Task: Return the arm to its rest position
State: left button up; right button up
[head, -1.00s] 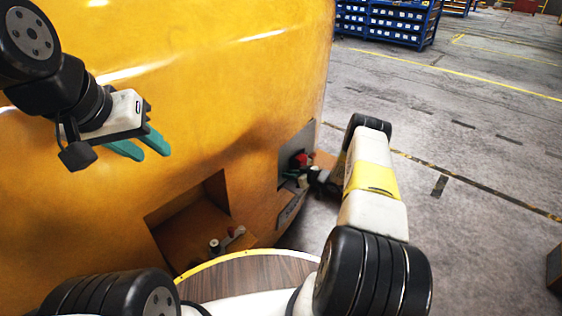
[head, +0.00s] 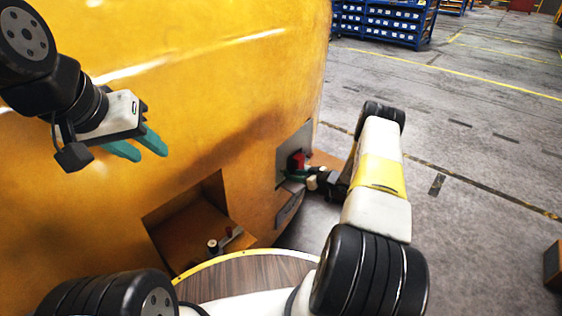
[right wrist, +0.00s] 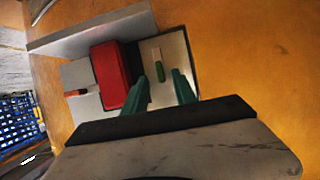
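My left gripper (head: 151,155) hangs at upper left in front of the yellow casting (head: 230,100). Its two green fingers are apart with nothing between them. My right gripper (head: 293,178) is low at centre right, by a grey recessed panel (head: 295,140) in the casting's side. In the right wrist view its green fingers (right wrist: 161,76) are apart and hold nothing. Beyond them, inside the panel, are a red block (right wrist: 110,76) on the left and a small green piece on a pale plate (right wrist: 156,55). I cannot tell how far the fingertips are from the panel.
A square opening (head: 190,225) in the casting holds a small pale-topped knob (head: 212,246) and a lever. My round wood-topped base lies below. Open concrete floor (head: 470,190) lies to the right. Blue shelving with bins (head: 385,20) stands far back.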

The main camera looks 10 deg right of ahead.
jog(key=shift+v, duration=1.1)
jog(key=shift+r, duration=0.1)
